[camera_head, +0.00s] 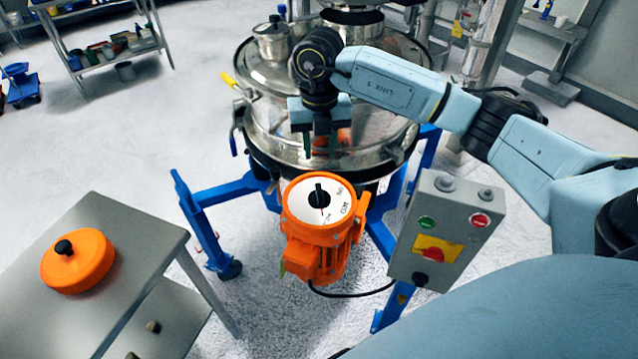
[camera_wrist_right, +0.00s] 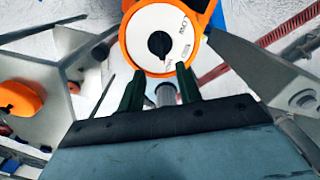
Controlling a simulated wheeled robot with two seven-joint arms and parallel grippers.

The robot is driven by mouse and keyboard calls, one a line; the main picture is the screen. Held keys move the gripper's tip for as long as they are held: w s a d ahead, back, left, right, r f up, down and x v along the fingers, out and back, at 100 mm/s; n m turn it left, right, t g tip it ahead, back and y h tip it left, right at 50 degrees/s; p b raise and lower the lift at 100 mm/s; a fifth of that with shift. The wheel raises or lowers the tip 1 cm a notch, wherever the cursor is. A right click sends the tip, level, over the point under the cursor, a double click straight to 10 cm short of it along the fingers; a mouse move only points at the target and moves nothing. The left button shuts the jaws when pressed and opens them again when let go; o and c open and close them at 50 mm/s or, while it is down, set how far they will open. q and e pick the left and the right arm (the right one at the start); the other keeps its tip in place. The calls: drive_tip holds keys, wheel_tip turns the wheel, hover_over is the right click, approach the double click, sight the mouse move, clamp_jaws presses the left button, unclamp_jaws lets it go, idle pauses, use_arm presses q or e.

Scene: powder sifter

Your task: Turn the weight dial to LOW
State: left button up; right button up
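The weight dial is a white round face (camera_head: 300,208) with a black knob (camera_head: 319,195) on top of the orange motor (camera_head: 300,258) below the sifter. In the right wrist view the knob (camera_wrist_right: 159,44) lies just beyond the fingertips. My right gripper (camera_head: 320,148) is over the sifter's front rim, behind the dial and apart from it. Its two dark green fingers, also in the wrist view (camera_wrist_right: 160,80), are apart with nothing gripped. My left gripper is out of view.
The steel sifter (camera_head: 270,90) stands on a blue frame (camera_head: 208,198). A grey control box (camera_head: 440,235) with green and red buttons stands right of the motor. A metal table (camera_head: 140,235) at left bears an orange lid (camera_head: 78,261) with a black knob.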

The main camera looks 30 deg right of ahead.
sight(319, 189)
wheel_tip(319, 189, down, 12)
drive_tip(key=shift+a+r, duration=0.1)
drive_tip(key=shift+r, duration=0.1)
drive_tip(key=shift+c, duration=0.2)
clamp_jaws()
